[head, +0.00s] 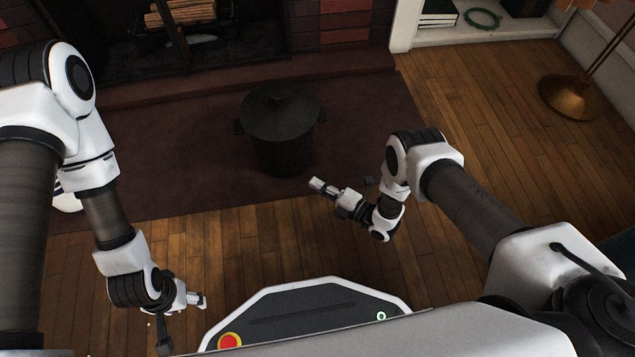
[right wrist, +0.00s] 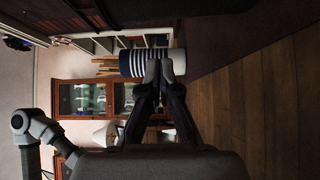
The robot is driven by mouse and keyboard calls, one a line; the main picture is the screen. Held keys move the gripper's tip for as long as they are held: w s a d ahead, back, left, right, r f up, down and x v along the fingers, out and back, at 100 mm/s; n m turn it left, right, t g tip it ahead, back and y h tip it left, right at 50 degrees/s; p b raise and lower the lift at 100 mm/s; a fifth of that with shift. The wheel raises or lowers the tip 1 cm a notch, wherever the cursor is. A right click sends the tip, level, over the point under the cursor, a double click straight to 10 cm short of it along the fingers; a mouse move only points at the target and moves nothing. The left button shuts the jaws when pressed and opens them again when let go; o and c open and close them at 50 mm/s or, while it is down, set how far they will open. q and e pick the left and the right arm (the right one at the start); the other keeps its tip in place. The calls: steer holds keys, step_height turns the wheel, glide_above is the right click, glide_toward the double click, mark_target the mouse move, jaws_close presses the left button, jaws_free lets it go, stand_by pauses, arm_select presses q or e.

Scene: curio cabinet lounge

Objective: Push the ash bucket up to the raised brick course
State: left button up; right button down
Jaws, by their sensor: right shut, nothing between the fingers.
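The ash bucket (head: 283,146) is a dark, lidded round pot with side handles. It stands upright on the dark red hearth, nearer its front edge. The raised brick course (head: 190,91) is the low reddish step behind it, before the fireplace; bare hearth lies between them. My right gripper (head: 316,184) is shut and empty, just in front and right of the bucket's base, seemingly apart from it. Its closed fingers also show in the right wrist view (right wrist: 160,70); the bucket is not recognisable there. My left gripper (head: 203,300) is at the lower left, away from the bucket; its finger opening is unclear.
The hearth (head: 370,115) is clear right of the bucket. A fireplace with logs (head: 180,12) is behind. A brass lamp base (head: 567,96) stands on wood floor at right, near a white shelf (head: 480,35). The right wrist view shows a striped round object (right wrist: 131,63) and a glazed cabinet (right wrist: 90,98).

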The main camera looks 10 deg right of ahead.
mark_target(286, 155)
steer(key=w+a+b, duration=0.1)
steer(key=w, duration=0.1)
steer(key=w+a+b, duration=0.2)
steer(key=w, duration=0.1)
steer(key=w+a+b, duration=0.2)
steer(key=w, duration=0.1)
steer(key=shift+w+f, duration=0.1)
steer(key=shift+f, duration=0.15)
steer(key=shift+w+r, duration=0.2)
steer(key=shift+w, duration=0.25)
arm_select(q)
step_height(286, 155, down, 6)
steer(key=shift+w, duration=0.15)
arm_select(e)
steer(key=shift+r, duration=0.1)
